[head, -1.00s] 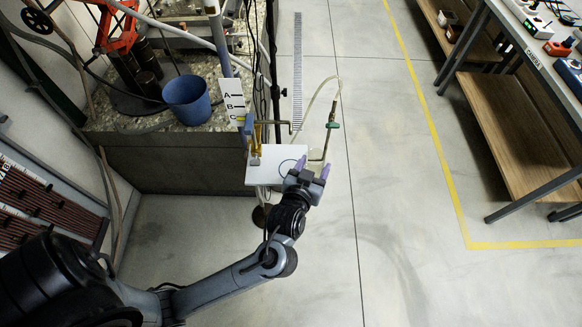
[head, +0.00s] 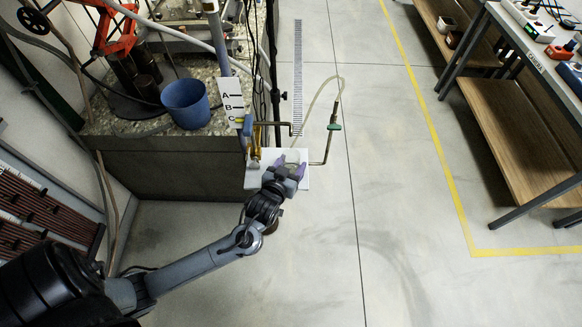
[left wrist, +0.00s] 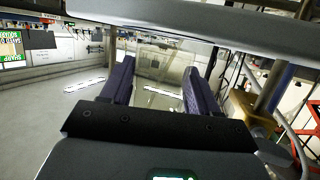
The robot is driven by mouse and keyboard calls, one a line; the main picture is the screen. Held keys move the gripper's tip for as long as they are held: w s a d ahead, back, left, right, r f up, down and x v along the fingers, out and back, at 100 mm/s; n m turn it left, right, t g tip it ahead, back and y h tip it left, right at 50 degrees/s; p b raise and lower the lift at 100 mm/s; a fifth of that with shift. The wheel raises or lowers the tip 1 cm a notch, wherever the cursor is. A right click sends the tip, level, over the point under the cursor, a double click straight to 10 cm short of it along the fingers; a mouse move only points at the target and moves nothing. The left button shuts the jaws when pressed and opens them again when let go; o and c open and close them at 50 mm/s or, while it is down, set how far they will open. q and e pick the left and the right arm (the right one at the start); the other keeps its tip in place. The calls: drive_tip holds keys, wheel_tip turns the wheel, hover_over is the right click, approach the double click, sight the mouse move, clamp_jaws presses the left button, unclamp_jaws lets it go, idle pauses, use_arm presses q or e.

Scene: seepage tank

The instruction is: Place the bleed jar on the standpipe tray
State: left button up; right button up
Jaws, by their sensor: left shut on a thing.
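The standpipe tray (head: 252,181) is a small white plate beside the stone-topped tank, low in the middle of the head view. My left gripper (head: 290,163), with purple fingers, is over the tray's right part and covers much of it. In the left wrist view the fingers (left wrist: 160,88) are closed around a clear, see-through thing (left wrist: 155,66), which looks like the bleed jar. Its outline is faint, and I cannot tell whether its base touches the tray. My right gripper is not in view.
A yellow fitting (head: 254,150) stands at the tray's left back. A thin pipe with a green valve (head: 334,127) and a hose rise to the right. The tank (head: 150,165) with a blue bucket (head: 187,103) is left.

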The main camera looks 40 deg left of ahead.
use_arm(q)
drive_tip(key=shift+f, duration=0.35)
drive_tip(key=shift+f, duration=0.1)
drive_tip(key=o, duration=1.2)
drive_tip(key=shift+c, duration=0.2)
drive_tip(key=shift+s+d+r, duration=0.1)
drive_tip(key=shift+s+r, duration=0.1)
drive_tip(key=s+d+m+g+h+p, duration=0.1)
drive_tip(key=s+d+g, duration=0.4)
drive_tip(key=s, duration=0.6)
drive_tip(key=s+d+m+g+h, duration=0.4)
drive_tip(key=s+g, duration=0.1)
drive_tip(key=s, duration=0.6)
drive_tip(key=shift+s+d+m+p, duration=0.35)
drive_tip(key=shift+d+m+p, duration=0.05)
